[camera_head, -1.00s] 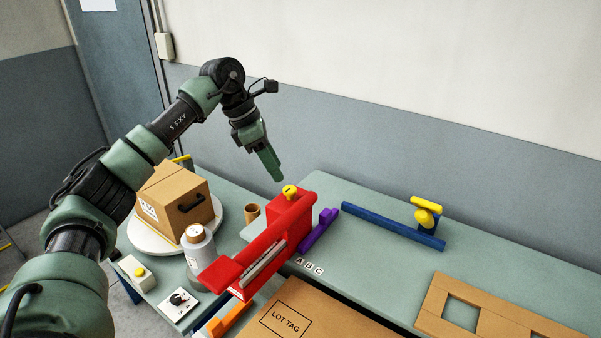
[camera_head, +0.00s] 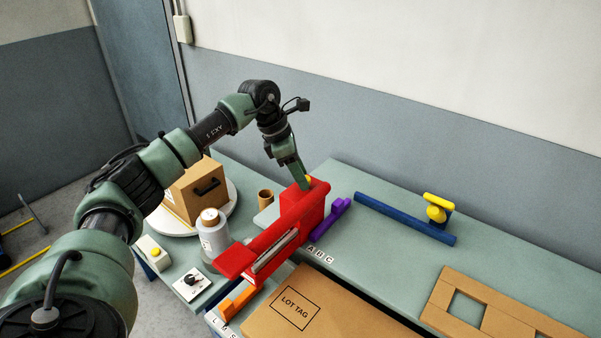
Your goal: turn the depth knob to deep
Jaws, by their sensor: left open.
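A white plate with a black dial (camera_head: 191,281) lies at the lower left, well apart from the gripper. No depth marking can be read on either one. My right gripper is not in view.
A carton (camera_head: 196,195) sits on a white round turntable, with a yarn bobbin (camera_head: 212,237) in front. A purple piece (camera_head: 330,220), a blue rail (camera_head: 405,219) with a yellow handle, and a LOT TAG cardboard sheet (camera_head: 345,310) lie nearby. The table's back right is mostly clear.

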